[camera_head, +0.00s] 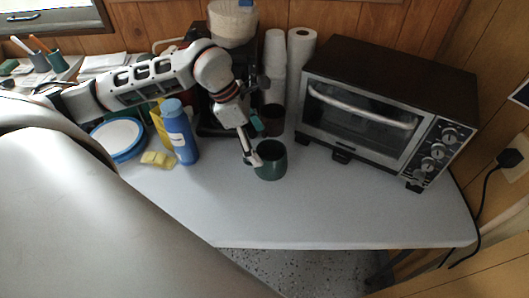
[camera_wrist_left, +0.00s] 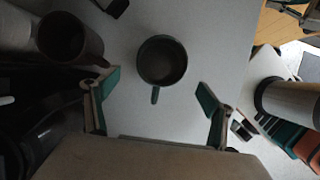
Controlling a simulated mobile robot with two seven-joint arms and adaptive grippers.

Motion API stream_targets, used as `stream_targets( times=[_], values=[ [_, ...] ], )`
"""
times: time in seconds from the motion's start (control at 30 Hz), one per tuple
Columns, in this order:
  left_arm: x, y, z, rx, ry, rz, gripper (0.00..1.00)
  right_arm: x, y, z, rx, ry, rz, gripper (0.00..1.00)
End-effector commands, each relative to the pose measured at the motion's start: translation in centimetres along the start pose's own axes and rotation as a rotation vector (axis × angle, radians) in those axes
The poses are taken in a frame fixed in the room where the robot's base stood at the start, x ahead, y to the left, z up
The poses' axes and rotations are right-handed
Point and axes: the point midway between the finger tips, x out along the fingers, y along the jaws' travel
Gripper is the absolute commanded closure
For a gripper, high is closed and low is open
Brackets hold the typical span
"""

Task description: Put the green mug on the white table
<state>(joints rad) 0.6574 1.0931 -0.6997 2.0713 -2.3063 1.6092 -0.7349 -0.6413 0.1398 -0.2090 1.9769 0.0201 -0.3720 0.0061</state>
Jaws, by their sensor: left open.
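The green mug (camera_head: 270,162) stands upright on the pale white-grey table (camera_head: 330,205), in front of the coffee machine. In the left wrist view the mug (camera_wrist_left: 162,60) lies just beyond the fingertips, with its handle toward the gripper. My left gripper (camera_head: 256,143) is open beside the mug on its upper-left side in the head view. Its two green-padded fingers (camera_wrist_left: 157,84) are spread apart with nothing between them except perhaps the end of the handle. I cannot tell whether a finger touches the mug. My right gripper is not in view.
A dark brown mug (camera_head: 272,118) stands close behind the green one. A toaster oven (camera_head: 385,105) stands to the right. A blue bottle (camera_head: 180,135), a yellow sponge (camera_head: 157,159) and blue-rimmed plates (camera_head: 118,137) are to the left. The table's front is clear.

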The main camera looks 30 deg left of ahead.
Motion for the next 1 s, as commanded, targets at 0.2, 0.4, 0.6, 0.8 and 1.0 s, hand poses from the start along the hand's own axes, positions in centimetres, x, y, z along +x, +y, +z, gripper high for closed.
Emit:
stream_targets(
  times=[0.2, 0.4, 0.6, 0.8, 1.0],
  values=[
    [-3.0, 0.1, 0.0, 0.000, 0.000, 0.002, 0.17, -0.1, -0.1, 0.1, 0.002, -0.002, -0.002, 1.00],
    [-3.7, 0.0, 0.0, -0.001, 0.001, -0.001, 0.17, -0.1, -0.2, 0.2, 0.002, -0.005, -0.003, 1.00],
    [-3.6, 0.0, 0.0, 0.000, 0.000, -0.001, 0.17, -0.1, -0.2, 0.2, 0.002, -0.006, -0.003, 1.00],
    [-3.6, 0.0, 0.0, 0.000, 0.000, -0.001, 0.17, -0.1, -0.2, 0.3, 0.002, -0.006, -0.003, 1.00],
    [-3.6, 0.0, 0.0, 0.000, 0.001, -0.001, 0.17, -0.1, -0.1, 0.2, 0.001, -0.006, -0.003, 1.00]
  ],
)
